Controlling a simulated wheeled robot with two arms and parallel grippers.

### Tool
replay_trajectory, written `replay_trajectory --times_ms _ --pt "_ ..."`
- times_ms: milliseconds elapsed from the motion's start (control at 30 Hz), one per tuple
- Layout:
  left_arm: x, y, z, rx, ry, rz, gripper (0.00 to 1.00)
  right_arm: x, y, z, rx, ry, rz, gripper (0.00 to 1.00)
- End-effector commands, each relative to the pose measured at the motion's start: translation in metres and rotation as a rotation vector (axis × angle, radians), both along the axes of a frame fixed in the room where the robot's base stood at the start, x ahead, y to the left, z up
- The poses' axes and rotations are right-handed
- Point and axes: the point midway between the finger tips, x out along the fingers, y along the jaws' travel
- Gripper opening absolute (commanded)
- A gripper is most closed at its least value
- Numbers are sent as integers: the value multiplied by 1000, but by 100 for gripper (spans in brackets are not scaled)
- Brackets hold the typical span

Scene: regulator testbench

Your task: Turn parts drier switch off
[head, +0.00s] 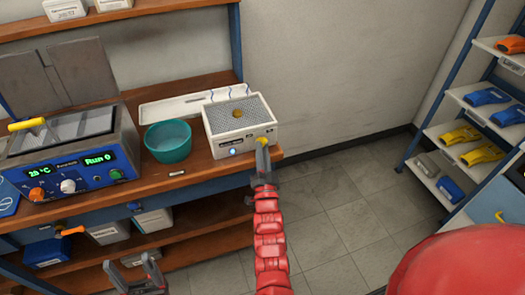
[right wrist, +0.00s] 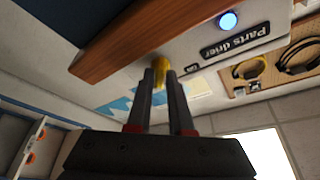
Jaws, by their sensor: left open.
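The parts drier (head: 229,142) is a white box with a grey mesh top at the right end of the bench. A blue light glows on its front, and this light also shows in the right wrist view (right wrist: 228,21) beside the "Parts drier" label (right wrist: 235,41). Its yellow switch (head: 262,141) is at the right of the front face; the switch also shows in the right wrist view (right wrist: 161,68). My right gripper (head: 263,155) has its fingers closed around the switch, partly hiding it. My left gripper (head: 140,275) is open and empty, low in front of the bench.
A teal bowl (head: 168,141) stands left of the drier, with a white tray (head: 165,110) behind. A blue bath unit (head: 75,165) with a green display and a yellow handle is at the left. Shelves (head: 450,140) hold tools at the right. The floor between is clear.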

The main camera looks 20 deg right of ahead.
Motion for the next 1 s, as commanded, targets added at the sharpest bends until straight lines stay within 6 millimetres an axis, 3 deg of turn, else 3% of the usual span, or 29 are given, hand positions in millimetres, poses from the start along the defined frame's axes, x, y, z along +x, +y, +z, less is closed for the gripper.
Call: replay_trajectory --times_ms 100,567,1000 --pt "0 0 0 0 0 0 68 0 0 0 0 0 0 0" --pt "0 0 -3 0 0 0 68 0 0 -1 -25 -2 1 0" --pt "0 0 -24 0 0 0 68 0 -1 -4 -321 -14 3 0"
